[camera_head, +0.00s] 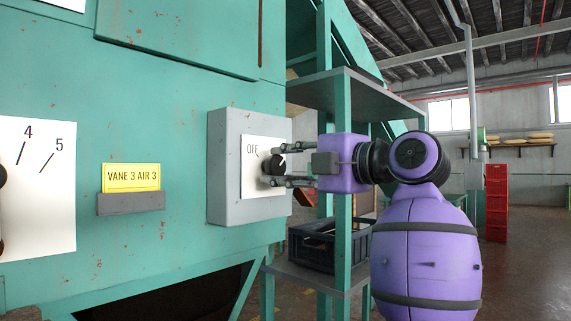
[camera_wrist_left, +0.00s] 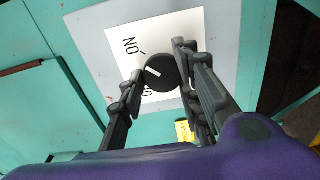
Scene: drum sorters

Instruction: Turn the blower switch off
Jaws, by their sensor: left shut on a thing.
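The blower switch is a grey box (camera_head: 230,165) on the teal machine wall, with a white plate (camera_head: 251,182) marked OFF at its upper left. Its round black knob (camera_head: 270,166) is partly covered by my fingers. In the left wrist view the knob (camera_wrist_left: 168,84) has a white pointer line, which appears to lie between the ON and OFF labels. My left gripper (camera_head: 275,168), purple with dark fingers, reaches in from the right and is shut on the knob, one finger on each side. It also shows in the left wrist view (camera_wrist_left: 158,62). My right gripper is not in view.
A yellow card reading VANE 3 AIR 3 (camera_head: 131,177) and a numbered white dial plate (camera_head: 45,215) are on the wall to the left. A dark crate (camera_head: 312,252) sits on a shelf below my gripper. Red stacked crates (camera_head: 496,205) stand far right.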

